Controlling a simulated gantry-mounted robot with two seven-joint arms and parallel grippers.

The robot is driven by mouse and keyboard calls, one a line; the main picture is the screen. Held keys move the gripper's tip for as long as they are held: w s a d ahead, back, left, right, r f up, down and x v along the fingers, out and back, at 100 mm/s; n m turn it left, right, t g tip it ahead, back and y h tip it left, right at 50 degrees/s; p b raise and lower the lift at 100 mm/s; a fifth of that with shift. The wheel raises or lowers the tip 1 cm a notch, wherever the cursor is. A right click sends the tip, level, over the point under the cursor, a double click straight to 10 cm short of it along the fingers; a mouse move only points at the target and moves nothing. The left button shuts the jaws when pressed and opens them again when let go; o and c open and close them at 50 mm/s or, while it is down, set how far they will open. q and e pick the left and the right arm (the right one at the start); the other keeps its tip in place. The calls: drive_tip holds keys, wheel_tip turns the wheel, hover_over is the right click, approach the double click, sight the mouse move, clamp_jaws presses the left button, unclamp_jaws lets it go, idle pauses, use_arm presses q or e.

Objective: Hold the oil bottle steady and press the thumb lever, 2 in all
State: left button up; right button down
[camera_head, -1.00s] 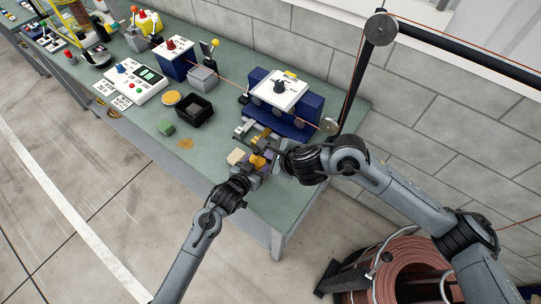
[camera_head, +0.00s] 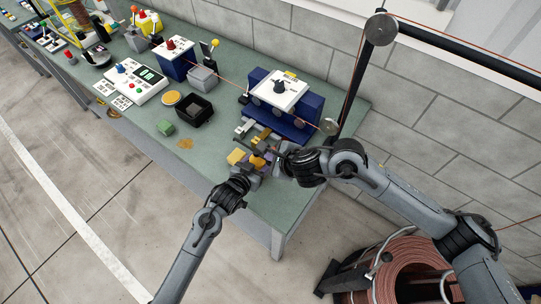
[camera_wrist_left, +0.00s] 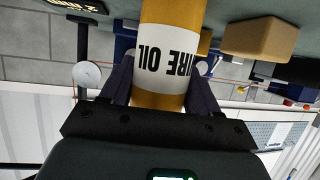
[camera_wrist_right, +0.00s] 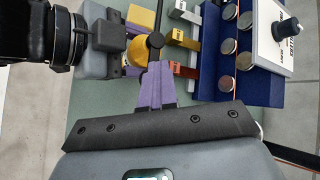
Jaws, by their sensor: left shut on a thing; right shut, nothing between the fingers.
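The oil bottle (camera_wrist_left: 165,55) is yellow-orange with a white label, part of which reads "IRE OIL". It stands between the fingers of my left gripper (camera_wrist_left: 160,85), which is shut on it. In the head view the bottle (camera_head: 257,162) is small and partly hidden by my grippers. In the right wrist view its yellow body (camera_wrist_right: 140,50) shows, with a dark round-ended lever (camera_wrist_right: 156,40) beside it. My right gripper (camera_wrist_right: 157,68) is shut and empty, its purple fingertips close to the lever. I cannot tell whether they touch it.
A blue roller unit (camera_head: 314,108) with a white box on top stands behind the bottle, with a wire running through it. A tan block (camera_wrist_left: 260,40) is beside the bottle.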

idle(0.3)
drive_tip(key=shift+r, duration=1.25)
drive_tip(key=shift+r, duration=0.1)
drive_tip(key=shift+r, duration=2.5)
use_arm(q)
drive_tip(key=o, duration=1.3)
